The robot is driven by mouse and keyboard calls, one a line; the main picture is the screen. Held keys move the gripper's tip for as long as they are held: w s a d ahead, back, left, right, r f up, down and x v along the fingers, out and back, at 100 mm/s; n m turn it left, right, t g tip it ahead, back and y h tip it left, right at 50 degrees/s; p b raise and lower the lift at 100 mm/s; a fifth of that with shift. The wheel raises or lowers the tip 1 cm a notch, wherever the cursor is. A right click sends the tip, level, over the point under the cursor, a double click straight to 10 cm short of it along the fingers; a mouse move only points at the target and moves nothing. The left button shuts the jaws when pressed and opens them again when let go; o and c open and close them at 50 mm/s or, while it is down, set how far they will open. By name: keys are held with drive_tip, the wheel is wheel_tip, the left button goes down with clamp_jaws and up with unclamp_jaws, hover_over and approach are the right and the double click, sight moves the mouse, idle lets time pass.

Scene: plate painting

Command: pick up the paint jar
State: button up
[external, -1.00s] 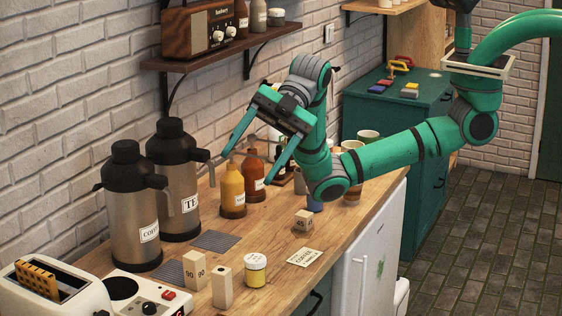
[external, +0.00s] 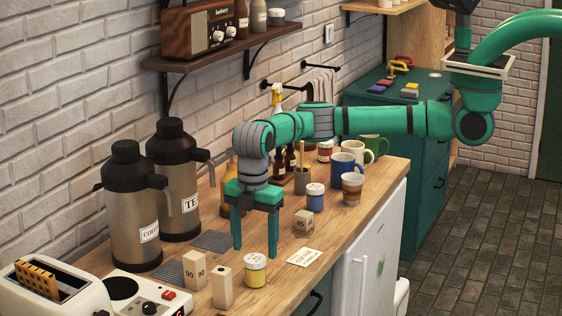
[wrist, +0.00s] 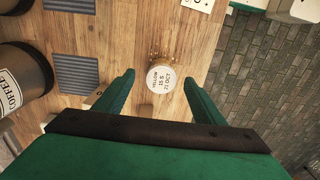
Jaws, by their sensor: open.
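A yellow paint jar (external: 255,271) with a white lid stands upright on the wooden counter near its front edge. In the wrist view its lid (wrist: 160,79) carries a printed label and lies between my fingertips. My gripper (external: 255,246) points down with its fingers spread, close above the yellow jar. It holds nothing. A blue jar (external: 315,201) with a white lid stands further back on the counter, and a red-labelled jar (external: 325,152) stands behind it.
Wooden blocks (external: 223,289) stand just left of the yellow jar, and a numbered block (external: 303,222) sits behind it. A card (external: 304,257) lies to its right. Two flasks (external: 134,210) stand at the left, mugs (external: 346,166) at the back.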

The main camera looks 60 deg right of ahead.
sight(255, 258)
drive_tip(key=shift+s+a+f, duration=0.1)
drive_tip(key=shift+a+f, duration=0.1)
drive_tip(key=shift+f, duration=1.5)
drive_tip(key=shift+s+a+f, duration=0.1)
drive_tip(key=shift+a+f, duration=0.05)
drive_tip(key=shift+f, duration=1.5)
drive_tip(key=c, duration=1.2)
